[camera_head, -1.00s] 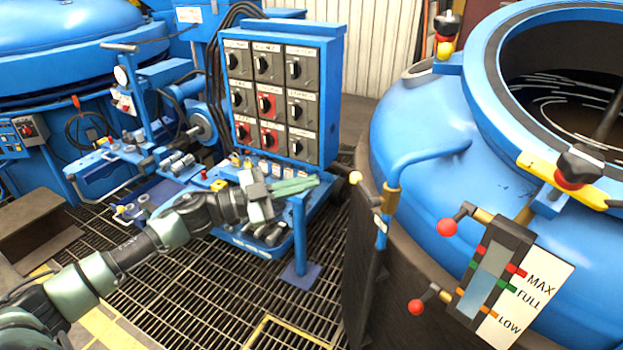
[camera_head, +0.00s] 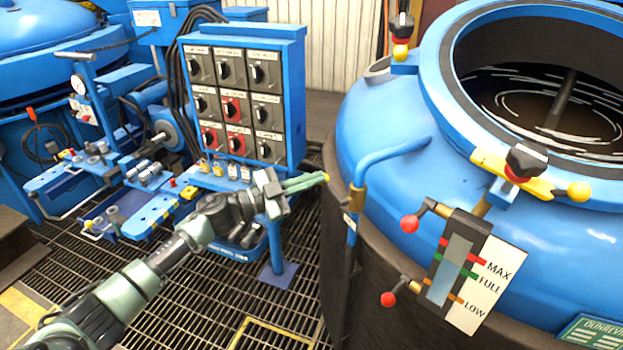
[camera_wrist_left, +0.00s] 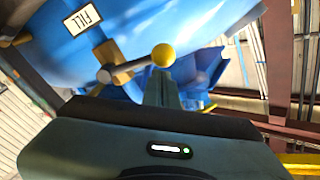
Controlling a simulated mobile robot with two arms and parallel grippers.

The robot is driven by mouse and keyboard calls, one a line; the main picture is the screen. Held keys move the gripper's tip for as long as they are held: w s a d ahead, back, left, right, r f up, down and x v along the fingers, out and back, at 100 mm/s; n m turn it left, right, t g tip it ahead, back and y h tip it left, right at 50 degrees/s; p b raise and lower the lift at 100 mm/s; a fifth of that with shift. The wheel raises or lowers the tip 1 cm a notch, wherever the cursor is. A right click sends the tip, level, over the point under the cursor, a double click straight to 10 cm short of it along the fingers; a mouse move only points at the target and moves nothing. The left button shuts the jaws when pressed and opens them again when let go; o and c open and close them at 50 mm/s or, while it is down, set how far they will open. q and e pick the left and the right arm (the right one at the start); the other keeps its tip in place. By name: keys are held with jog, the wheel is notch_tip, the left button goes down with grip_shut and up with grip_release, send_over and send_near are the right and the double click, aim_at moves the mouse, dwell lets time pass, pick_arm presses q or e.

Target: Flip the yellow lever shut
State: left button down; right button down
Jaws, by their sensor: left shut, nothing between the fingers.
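In the left wrist view the lever runs sideways from the valve body (camera_wrist_left: 112,66), below a "FILL" label (camera_wrist_left: 82,19). My left gripper (camera_head: 322,180) is shut and empty. Its green fingertips are at the yellow knob and mostly cover it in the head view. In the left wrist view the fingers (camera_wrist_left: 163,90) point at the knob; I cannot tell whether they touch it. My right gripper is not in view.
A switch cabinet (camera_head: 294,100) and a blue valve bench stand behind my left arm. The grated floor (camera_head: 225,300) is open.

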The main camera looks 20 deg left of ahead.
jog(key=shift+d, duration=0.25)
